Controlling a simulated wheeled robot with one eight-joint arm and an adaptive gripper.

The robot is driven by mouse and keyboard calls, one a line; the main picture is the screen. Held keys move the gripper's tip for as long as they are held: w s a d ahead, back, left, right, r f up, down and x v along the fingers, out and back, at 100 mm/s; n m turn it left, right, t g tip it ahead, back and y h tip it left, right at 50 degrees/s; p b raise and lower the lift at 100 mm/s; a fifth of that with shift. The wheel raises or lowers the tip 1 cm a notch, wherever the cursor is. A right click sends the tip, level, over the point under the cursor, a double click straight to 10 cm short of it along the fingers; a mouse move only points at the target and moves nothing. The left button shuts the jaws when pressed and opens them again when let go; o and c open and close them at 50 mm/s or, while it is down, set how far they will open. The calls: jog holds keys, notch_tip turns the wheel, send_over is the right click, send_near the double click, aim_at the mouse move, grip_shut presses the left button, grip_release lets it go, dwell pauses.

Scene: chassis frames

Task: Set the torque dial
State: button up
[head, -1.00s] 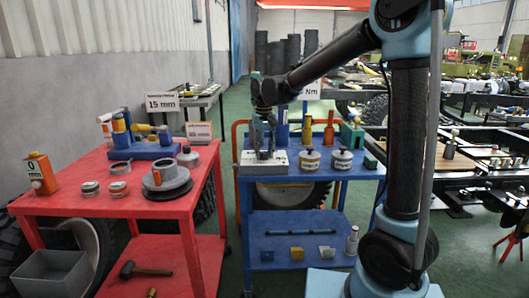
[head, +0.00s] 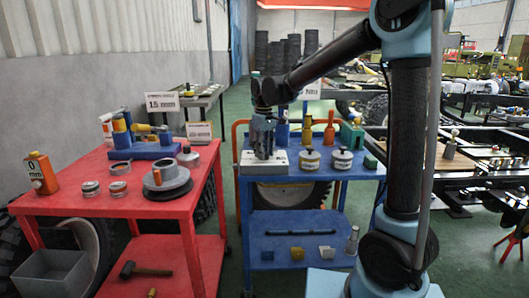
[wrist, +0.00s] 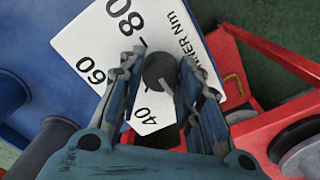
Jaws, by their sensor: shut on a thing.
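The torque dial's pale plate (head: 251,166) lies on the blue cart's top. In the wrist view its plate (wrist: 103,38) shows printed numbers 40, 60 and 80 and lettering ending in "Nm". A round dark grey knob (wrist: 160,70) sits on the plate. My gripper (head: 263,155) points down over the dial, its fingers low at the plate. In the wrist view my gripper (wrist: 160,76) has one finger on each side of the knob and is shut on it. A thin pointer shows just below the knob, near the 40. In the head view the fingers hide the knob.
Two labelled round canisters (head: 309,159) stand right of the dial on the blue cart (head: 285,202). A red cart (head: 110,205) with tools stands left, a gap between.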

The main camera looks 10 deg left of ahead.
jog(key=shift+w, duration=0.1)
dwell(0.3)
jog(key=o, duration=1.1)
jog(key=shift+r, duration=0.1)
notch_tip(320, 180, up, 12)
jog(key=shift+f, duration=0.1)
